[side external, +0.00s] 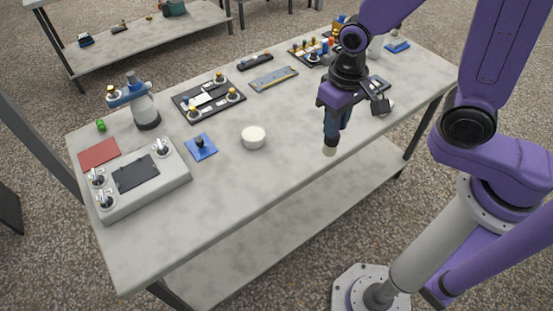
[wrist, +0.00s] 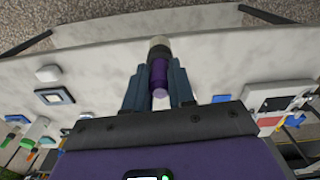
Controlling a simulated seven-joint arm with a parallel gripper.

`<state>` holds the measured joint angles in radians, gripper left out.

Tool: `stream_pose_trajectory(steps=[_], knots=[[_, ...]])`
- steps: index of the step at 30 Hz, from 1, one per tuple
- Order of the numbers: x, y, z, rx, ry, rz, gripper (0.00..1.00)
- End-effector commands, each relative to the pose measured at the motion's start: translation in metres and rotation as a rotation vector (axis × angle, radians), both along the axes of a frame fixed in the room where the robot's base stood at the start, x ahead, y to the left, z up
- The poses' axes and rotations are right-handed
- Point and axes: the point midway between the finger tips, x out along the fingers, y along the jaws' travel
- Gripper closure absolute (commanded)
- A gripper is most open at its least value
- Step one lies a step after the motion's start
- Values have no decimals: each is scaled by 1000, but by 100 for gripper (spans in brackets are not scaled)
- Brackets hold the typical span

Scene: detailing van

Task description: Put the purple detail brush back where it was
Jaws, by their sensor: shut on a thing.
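The purple detail brush (wrist: 159,77) is clamped between the two fingers of my gripper (wrist: 158,88) in the wrist view. Its purple handle shows between the fingers, and a pale tip sticks out beyond them. In the side view my gripper (side external: 334,122) points down over the right half of the table. The brush's pale tip (side external: 329,151) hangs below the fingers. The rest of the brush is mostly hidden by the fingers there. The tip looks above the tabletop, but I cannot tell the exact gap.
A white round tub (side external: 253,138) stands left of my gripper on the grey table (side external: 240,190). The near middle is clear.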

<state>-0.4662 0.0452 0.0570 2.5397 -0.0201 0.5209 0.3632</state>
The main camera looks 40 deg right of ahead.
Motion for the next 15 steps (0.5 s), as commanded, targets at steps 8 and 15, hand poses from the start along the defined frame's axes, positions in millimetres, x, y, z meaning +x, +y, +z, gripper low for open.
stream_pose_trajectory(steps=[8,15], knots=[[29,15,-16,-1,3,5,100],[65,32,-34,-1,1,4,100]])
